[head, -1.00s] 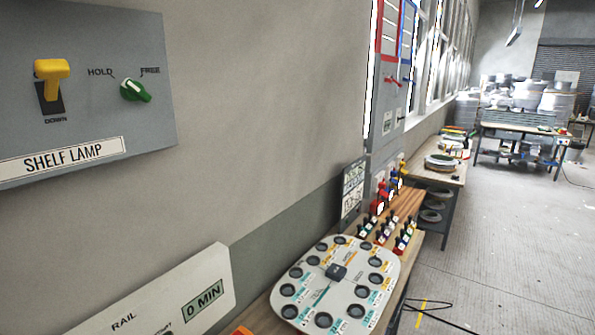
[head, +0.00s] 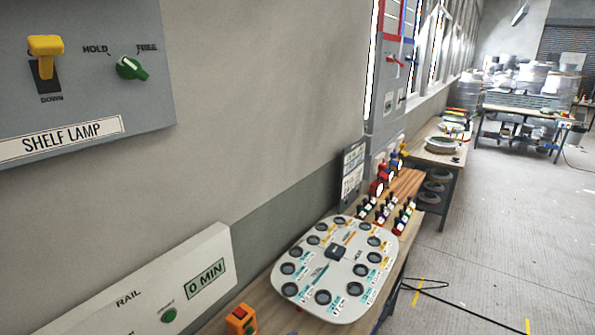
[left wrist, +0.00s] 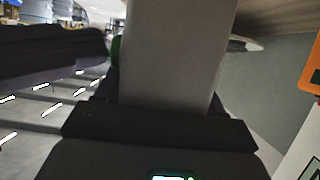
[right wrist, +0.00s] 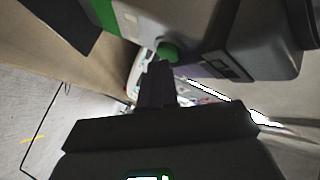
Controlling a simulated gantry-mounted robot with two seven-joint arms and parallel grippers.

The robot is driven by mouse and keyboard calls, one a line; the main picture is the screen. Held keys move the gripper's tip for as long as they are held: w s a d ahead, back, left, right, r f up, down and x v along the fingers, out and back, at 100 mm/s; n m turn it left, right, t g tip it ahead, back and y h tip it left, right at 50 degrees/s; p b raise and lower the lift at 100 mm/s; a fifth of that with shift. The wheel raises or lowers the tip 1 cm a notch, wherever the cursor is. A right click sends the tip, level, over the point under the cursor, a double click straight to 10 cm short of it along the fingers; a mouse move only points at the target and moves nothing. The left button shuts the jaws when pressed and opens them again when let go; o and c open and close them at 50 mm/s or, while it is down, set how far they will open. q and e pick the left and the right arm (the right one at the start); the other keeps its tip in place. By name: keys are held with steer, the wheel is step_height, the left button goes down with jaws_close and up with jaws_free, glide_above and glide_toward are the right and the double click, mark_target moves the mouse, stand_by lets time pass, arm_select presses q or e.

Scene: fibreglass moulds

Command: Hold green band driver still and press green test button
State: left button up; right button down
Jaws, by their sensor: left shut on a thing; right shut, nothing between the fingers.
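The head view shows neither gripper nor the driver. In the left wrist view my left gripper (left wrist: 165,85) is shut on a pale grey body (left wrist: 178,45), which I take for the green band driver; a bit of green (left wrist: 116,49) shows at its left edge. In the right wrist view the grey driver body (right wrist: 185,20) has a green band (right wrist: 106,16) at upper left. A round green button (right wrist: 168,52) sticks out from its underside. My right gripper (right wrist: 160,68) is shut and empty, its tips right at this button; I cannot tell whether they touch.
In the head view a board with round holes (head: 336,283) lies on the bench. Several coloured-handled tools stand in a wooden rack (head: 407,186) behind it. A RAIL panel (head: 205,250) and a SHELF LAMP panel (head: 100,95) are on the wall. An orange box (head: 240,320) sits in front.

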steer(key=shift+d, duration=0.15)
steer(key=s+d, duration=0.3)
steer(key=d, duration=0.2)
steer(key=shift+s, duration=0.25)
stand_by(0.4)
arm_select(q)
steer(key=o, duration=1.4)
steer(key=shift+s, duration=0.1)
